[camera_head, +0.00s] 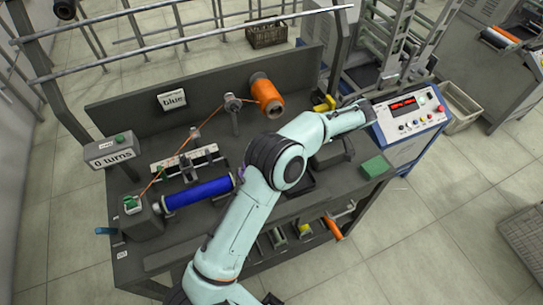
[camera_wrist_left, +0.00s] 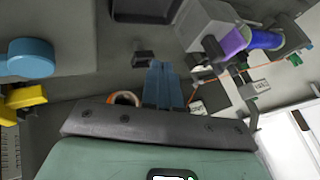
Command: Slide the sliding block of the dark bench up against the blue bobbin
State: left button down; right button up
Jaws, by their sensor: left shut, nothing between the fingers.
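The blue bobbin (camera_head: 197,193) lies level at the left of the dark bench (camera_head: 300,210); its left end is at the grey headstock (camera_head: 145,220). It also shows at the upper right of the left wrist view (camera_wrist_left: 266,39). There the grey sliding block (camera_wrist_left: 203,30) has a purple tip (camera_wrist_left: 233,41) pointing at the bobbin's end; tip and bobbin look very close, but I cannot tell if they touch. In the head view my arm hides most of the block. My left gripper (camera_wrist_left: 162,66) is shut and empty, apart from the block. My right gripper is not seen.
A green block (camera_head: 376,167) lies at the right edge, near a control box (camera_head: 410,112) with a red display. A sign (camera_head: 112,151) reads 0 turns.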

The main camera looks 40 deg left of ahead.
pick_arm(q)
jog(key=x, duration=1)
jog(key=shift+s+r+b, duration=0.1)
jog(key=shift+s+b, duration=0.1)
jog(key=shift+b, duration=0.1)
jog(key=shift+s+a+r, duration=0.1)
jog(key=shift+s+a, duration=0.25)
jog(key=shift+s, duration=0.4)
jog(key=shift+s+a, duration=0.35)
jog(key=shift+s, duration=0.45)
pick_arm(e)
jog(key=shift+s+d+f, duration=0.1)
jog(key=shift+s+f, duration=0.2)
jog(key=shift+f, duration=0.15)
